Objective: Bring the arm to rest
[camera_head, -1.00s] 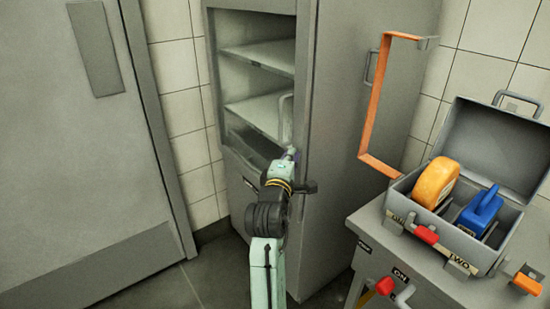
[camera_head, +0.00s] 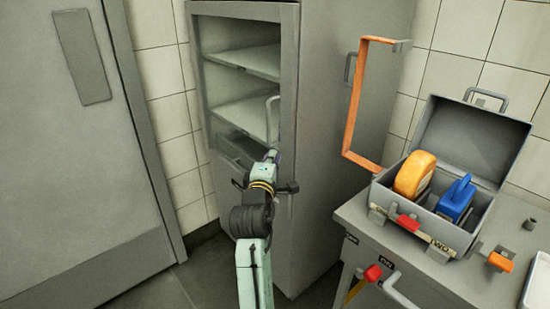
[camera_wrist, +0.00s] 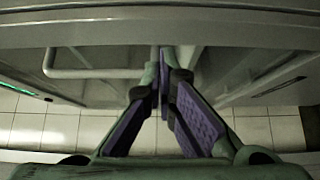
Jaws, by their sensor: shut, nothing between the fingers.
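My gripper (camera_head: 271,155) is at the end of my raised arm, in front of the open grey cabinet (camera_head: 345,130). In the wrist view its purple-padded fingers (camera_wrist: 163,75) meet at the tips, with nothing between them. A bar handle (camera_head: 270,118) stands just above the gripper in the head view. A bar handle also shows left of the fingertips in the wrist view (camera_wrist: 90,74). I cannot tell whether the fingertips touch the cabinet.
A grey table (camera_head: 350,212) stands at right. On it an open case (camera_head: 487,135) holds an orange wheel (camera_head: 413,176) and a blue block (camera_head: 456,198). A grey door (camera_head: 80,170) is at left; the floor between is clear.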

